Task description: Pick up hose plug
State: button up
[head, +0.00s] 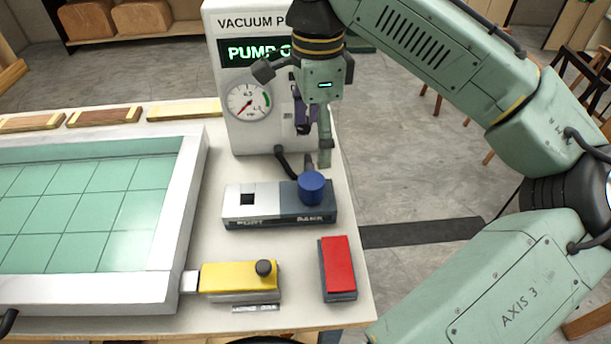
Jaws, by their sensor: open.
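The hose plug (312,187) is a blue cylinder standing upright on the dark right half of a small block (252,206). The lettering under that half is hard to read and looks like "PARK". The lighter left half, marked "PORT", has an empty dark square opening. A dark hose (284,160) runs from the base of the pump toward the plug; part of it is hidden. My gripper (316,150) points down just above and behind the plug. It is open, with nothing visible between its fingers, and appears apart from the plug.
The white vacuum pump (230,110) with a gauge stands close behind and left of my gripper. A yellow valve block (235,277) with a black knob and a red pad (338,265) lie in front. A white-framed teal tiled bed (180,200) fills the left. The table ends right of the block.

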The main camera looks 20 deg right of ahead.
jog(key=b, duration=0.3)
send_over(310, 175)
jog(key=s, duration=0.1)
jog(key=f, duration=0.4)
jog(key=shift+d+f, duration=0.2)
jog(key=shift+d, duration=0.05)
jog(key=f+b, duration=0.4)
jog(key=w+f+b, duration=0.1)
jog(key=f+b, duration=0.1)
jog(key=shift+a, duration=0.2)
jog(key=shift+r, duration=0.15)
jog(key=c, duration=1.3)
jog(key=shift+r, duration=0.1)
notch_tip(310, 175, up, 10)
jog(key=p, duration=0.9)
jog(key=shift+f, duration=0.25)
